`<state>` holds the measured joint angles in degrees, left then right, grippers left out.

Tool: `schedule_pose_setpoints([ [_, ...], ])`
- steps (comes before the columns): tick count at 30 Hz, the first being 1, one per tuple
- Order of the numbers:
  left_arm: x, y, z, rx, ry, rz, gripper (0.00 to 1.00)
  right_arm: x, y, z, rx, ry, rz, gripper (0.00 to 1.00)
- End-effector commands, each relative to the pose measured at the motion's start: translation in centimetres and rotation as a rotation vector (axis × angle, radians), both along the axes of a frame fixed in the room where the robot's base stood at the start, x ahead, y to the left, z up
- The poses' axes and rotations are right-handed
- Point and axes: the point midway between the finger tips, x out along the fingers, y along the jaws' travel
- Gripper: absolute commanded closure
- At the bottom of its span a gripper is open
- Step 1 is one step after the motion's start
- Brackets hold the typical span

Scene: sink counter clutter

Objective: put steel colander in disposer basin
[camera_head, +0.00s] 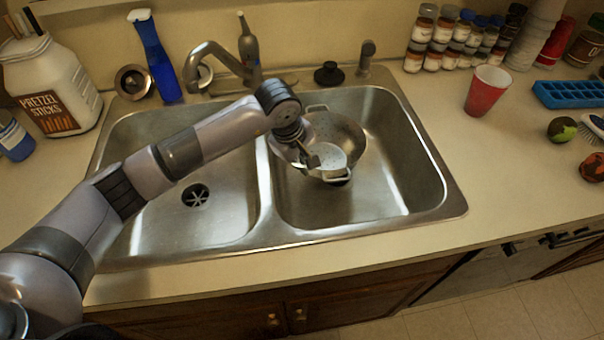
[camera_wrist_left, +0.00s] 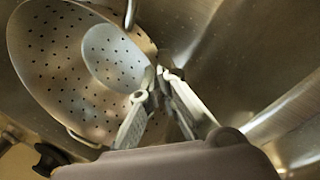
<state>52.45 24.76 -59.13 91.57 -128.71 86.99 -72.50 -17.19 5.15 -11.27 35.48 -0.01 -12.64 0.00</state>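The steel colander (camera_head: 349,133) is a round perforated bowl with two loop handles, inside the right basin (camera_head: 400,180) of the double sink. It looks tilted; whether it touches the basin floor is hard to tell. My left gripper (camera_head: 312,160) reaches over the divider to the colander's left rim. In the left wrist view the fingertips (camera_wrist_left: 161,74) come together at the rim of the colander (camera_wrist_left: 60,65) and appear shut on it. The left basin (camera_head: 225,215) is empty, with an open drain (camera_head: 195,195). The right basin's drain is mostly hidden. My right gripper is not in view.
The faucet (camera_head: 225,62) stands behind the divider, near my arm. A blue bottle (camera_head: 155,60), a pretzel jar (camera_head: 50,85) and a black stopper (camera_head: 328,74) line the back. A red cup (camera_head: 486,92) stands right of the sink. The front counter strip is clear.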

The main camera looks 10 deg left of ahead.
Motion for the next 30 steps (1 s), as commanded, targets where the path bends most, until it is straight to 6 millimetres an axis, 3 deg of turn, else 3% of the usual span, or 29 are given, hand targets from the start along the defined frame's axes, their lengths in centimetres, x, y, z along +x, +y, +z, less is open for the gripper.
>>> schedule_pose_setpoints([
  [8,0.0,-0.1,-2.3,-0.003,-0.002,0.0,1.0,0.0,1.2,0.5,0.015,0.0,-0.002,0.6],
  [16,0.0,-0.1,-5.8,-0.002,-0.001,0.0,1.0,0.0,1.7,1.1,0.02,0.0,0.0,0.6],
  [27,0.1,-0.1,-6.4,-0.002,-0.005,-0.001,1.0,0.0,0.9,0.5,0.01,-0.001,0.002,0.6],
  [30,0.0,0.0,-6.3,-0.001,-0.002,0.0,0.92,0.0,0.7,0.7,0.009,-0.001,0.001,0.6],
])
